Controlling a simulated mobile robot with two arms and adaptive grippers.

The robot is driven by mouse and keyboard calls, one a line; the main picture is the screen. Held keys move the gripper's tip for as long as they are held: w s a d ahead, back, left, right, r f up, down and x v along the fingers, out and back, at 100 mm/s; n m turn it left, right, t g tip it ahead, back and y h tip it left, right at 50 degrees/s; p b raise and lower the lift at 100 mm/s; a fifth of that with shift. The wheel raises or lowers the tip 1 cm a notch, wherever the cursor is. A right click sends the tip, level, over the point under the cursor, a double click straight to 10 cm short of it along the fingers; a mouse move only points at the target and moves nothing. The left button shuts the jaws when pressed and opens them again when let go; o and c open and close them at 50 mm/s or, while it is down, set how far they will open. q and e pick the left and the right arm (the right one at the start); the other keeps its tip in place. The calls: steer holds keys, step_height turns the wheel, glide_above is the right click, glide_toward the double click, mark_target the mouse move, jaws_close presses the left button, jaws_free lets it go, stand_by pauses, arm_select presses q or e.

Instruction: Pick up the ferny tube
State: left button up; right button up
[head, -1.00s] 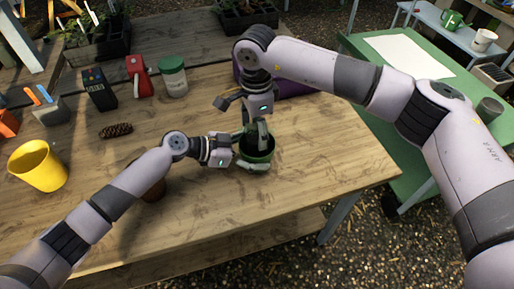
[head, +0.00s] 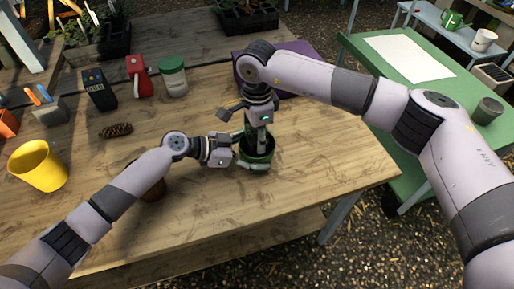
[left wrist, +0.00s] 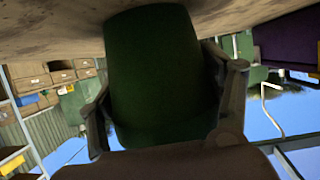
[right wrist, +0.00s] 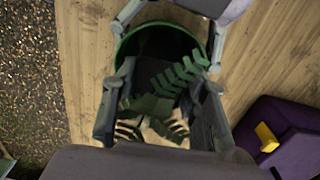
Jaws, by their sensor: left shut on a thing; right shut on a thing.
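My left gripper (head: 243,158) is shut on a dark green pot (head: 257,162), which stands upright on the wooden table. The pot fills the middle of the left wrist view (left wrist: 160,80). My right gripper (head: 262,140) reaches down from above into the pot's mouth. In the right wrist view its fingers (right wrist: 160,115) are shut on the ferny tube, whose green fronds (right wrist: 178,76) show between them over the pot's opening. The tube's body is mostly hidden by the fingers and the pot.
A yellow cup (head: 40,170), a pine cone (head: 116,131), a dark meter (head: 98,92), a red tool (head: 138,74) and a green-lidded jar (head: 173,77) stand to the left. A purple crate (head: 300,78) is behind my right arm. The table's right part is clear.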

jaws_close()
stand_by(0.3)
step_height(320, 180, up, 10)
steer(key=shift+r, duration=0.1)
stand_by(0.3)
arm_select(q)
steer(key=o, duration=1.2)
steer(key=shift+a, duration=0.1)
